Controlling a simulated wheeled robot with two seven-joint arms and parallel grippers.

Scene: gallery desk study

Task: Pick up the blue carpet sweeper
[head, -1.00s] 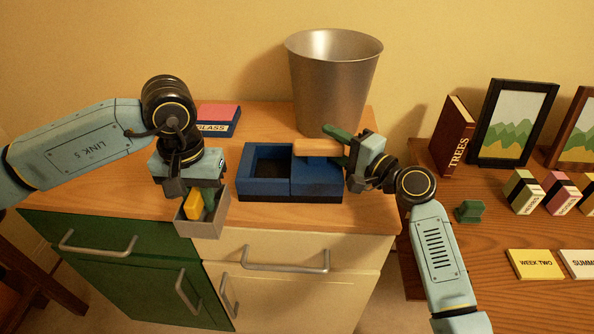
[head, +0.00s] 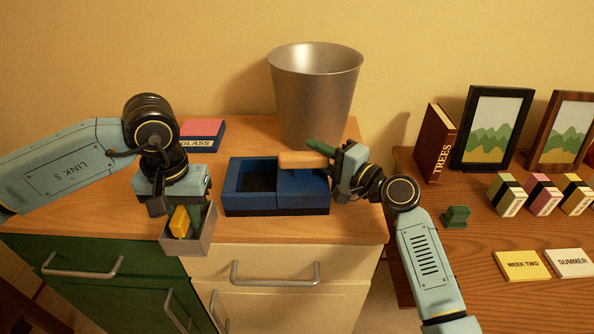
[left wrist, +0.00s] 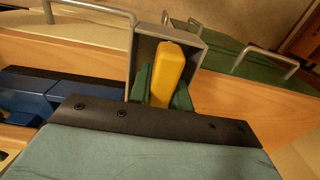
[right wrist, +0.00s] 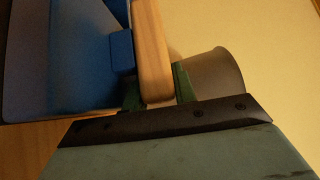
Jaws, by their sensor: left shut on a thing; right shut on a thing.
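The blue carpet sweeper (head: 277,207) sits on the wooden cabinet top, with an open dark hollow on its left half and a wooden handle (head: 303,160) at its upper right. My right gripper (head: 320,155) is shut on this handle; the right wrist view shows the handle (right wrist: 150,50) between its green fingers, beside the blue body (right wrist: 70,60). My left gripper (head: 185,218) is shut on the yellow handle (left wrist: 167,72) of a grey tray (left wrist: 145,55). It holds the tray at the cabinet's front edge. Any gap under the sweeper is not clear.
A metal bin (head: 313,95) stands behind the sweeper. A pink-topped GLASS box (head: 202,135) lies at the back left. The table on the right holds a TREES book (head: 436,145), picture frames (head: 492,128), small blocks (head: 507,195), a green piece (head: 456,217) and cards (head: 522,265).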

